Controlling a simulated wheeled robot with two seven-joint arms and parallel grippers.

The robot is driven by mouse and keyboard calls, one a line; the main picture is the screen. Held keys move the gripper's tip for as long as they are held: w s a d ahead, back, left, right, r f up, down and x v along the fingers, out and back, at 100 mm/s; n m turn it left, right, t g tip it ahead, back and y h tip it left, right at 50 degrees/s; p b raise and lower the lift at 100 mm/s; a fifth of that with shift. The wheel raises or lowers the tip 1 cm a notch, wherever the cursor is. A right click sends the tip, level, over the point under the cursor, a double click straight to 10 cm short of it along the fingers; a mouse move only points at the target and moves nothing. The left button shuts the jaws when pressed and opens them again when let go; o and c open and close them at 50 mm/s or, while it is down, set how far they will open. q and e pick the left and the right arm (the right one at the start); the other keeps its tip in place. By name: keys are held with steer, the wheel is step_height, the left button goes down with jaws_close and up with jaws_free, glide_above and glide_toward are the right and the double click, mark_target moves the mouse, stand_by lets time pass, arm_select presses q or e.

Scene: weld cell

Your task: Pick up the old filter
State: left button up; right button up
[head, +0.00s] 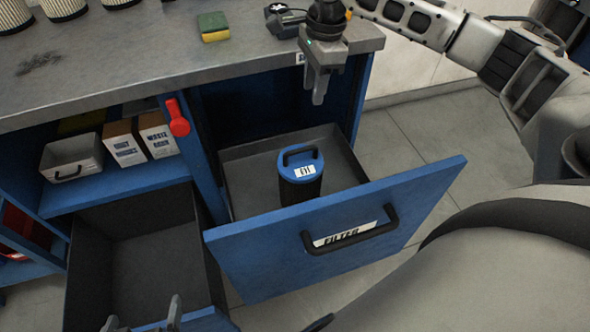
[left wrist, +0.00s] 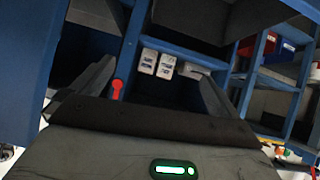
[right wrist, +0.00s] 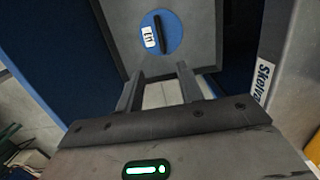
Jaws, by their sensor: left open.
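A filter canister (head: 301,166) with a blue cap, a dark handle and a white label stands upright in the open drawer; its lower part is hidden by the drawer front. Its cap (right wrist: 163,36) shows beyond the fingertips in the right wrist view. No mark I can read tells whether it is old. My right gripper (head: 318,100) points down above the back of the drawer, apart from the canister. Its fingers (right wrist: 158,75) are spread and empty. My left gripper (head: 143,314) is open and empty at the bottom edge of the head view, over the lower left drawer.
The open drawer's blue front (head: 260,250) reads FILTER. Another open drawer (head: 145,260) at lower left looks empty. The grey workbench top (head: 150,55) holds a sponge (head: 212,26) and several pale pleated cylinders (head: 62,8). Labelled boxes (head: 125,142) and a red handle (head: 177,117) are below.

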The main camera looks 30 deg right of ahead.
steer(key=b, duration=0.3)
glide_toward(300, 150)
steer(key=f, duration=0.7)
steer(key=f+p, duration=0.1)
steer(key=f, duration=0.2)
steer(key=shift+w+a+f, duration=0.25)
steer(key=shift+a+f, duration=0.15)
jaws_close()
steer(key=shift+w+r, duration=0.1)
steer(key=shift+r, duration=0.1)
stand_by(0.6)
